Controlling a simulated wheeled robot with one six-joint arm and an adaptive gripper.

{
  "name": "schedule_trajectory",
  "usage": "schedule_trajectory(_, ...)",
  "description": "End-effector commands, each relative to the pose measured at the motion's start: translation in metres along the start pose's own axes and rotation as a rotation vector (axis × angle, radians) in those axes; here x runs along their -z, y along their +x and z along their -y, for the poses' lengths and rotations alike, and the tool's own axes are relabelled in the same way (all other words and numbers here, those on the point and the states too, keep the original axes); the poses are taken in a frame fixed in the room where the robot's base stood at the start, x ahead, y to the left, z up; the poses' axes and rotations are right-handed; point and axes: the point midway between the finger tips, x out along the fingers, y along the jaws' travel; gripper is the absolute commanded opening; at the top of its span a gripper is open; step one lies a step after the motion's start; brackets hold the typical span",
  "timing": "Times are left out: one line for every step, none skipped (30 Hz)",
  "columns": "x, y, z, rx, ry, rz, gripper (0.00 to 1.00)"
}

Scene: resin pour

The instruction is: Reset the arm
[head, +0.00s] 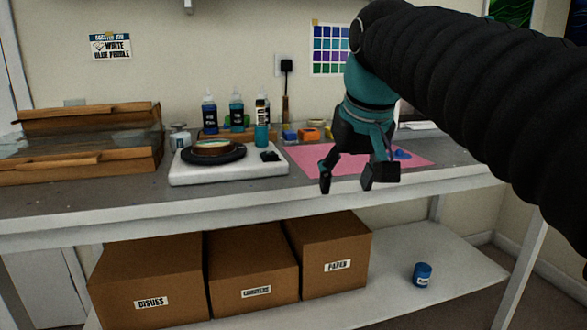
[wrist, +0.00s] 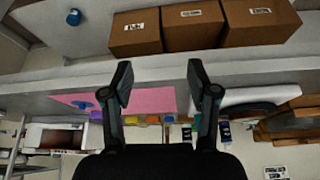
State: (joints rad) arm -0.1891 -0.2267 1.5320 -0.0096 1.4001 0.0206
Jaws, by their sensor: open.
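My arm reaches in from the upper right of the head view. My gripper (head: 350,176) hangs in front of the table's front edge, over the right part of the table. Its two fingers are spread apart with nothing between them. In the wrist view my gripper (wrist: 157,80) also shows open and empty, with the table edge and the pink mat (wrist: 150,101) beyond its fingers. The picture in the wrist view is upside down. My arm hides part of the wall and the right end of the table.
The table (head: 240,202) bears a white board with a round turntable (head: 213,153), several bottles (head: 237,112), a wooden-sided case (head: 80,165) and a pink mat (head: 420,160). On the lower shelf (head: 440,250) stand three cardboard boxes (head: 252,275) and a blue jar (head: 422,274).

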Motion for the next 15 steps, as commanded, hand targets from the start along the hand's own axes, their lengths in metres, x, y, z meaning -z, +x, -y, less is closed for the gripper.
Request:
schedule_trajectory(-0.019, 0.008, -0.007, -0.007, 0.014, -0.003, 0.59)
schedule_trajectory(-0.029, 0.013, -0.010, -0.010, 0.021, -0.005, 0.59)
schedule_trajectory(-0.043, 0.020, -0.015, -0.014, 0.030, -0.009, 0.59)
schedule_trajectory(-0.054, 0.026, -0.018, -0.017, 0.037, -0.012, 0.59)
schedule_trajectory(-0.064, 0.032, -0.020, -0.020, 0.043, -0.015, 0.59)
schedule_trajectory(-0.079, 0.040, -0.024, -0.025, 0.053, -0.019, 0.59)
schedule_trajectory(-0.090, 0.046, -0.027, -0.028, 0.060, -0.021, 0.59)
schedule_trajectory(-0.101, 0.053, -0.029, -0.031, 0.066, -0.023, 0.59)
schedule_trajectory(-0.117, 0.062, -0.032, -0.036, 0.076, -0.026, 0.59)
schedule_trajectory(-0.128, 0.069, -0.034, -0.040, 0.083, -0.030, 0.59)
schedule_trajectory(-0.140, 0.076, -0.036, -0.043, 0.089, -0.033, 0.59)
schedule_trajectory(-0.156, 0.086, -0.038, -0.047, 0.098, -0.036, 0.59)
schedule_trajectory(-0.168, 0.093, -0.040, -0.051, 0.105, -0.038, 0.59)
schedule_trajectory(-0.179, 0.100, -0.041, -0.054, 0.110, -0.041, 0.59)
schedule_trajectory(-0.193, 0.109, -0.043, -0.058, 0.118, -0.044, 0.59)
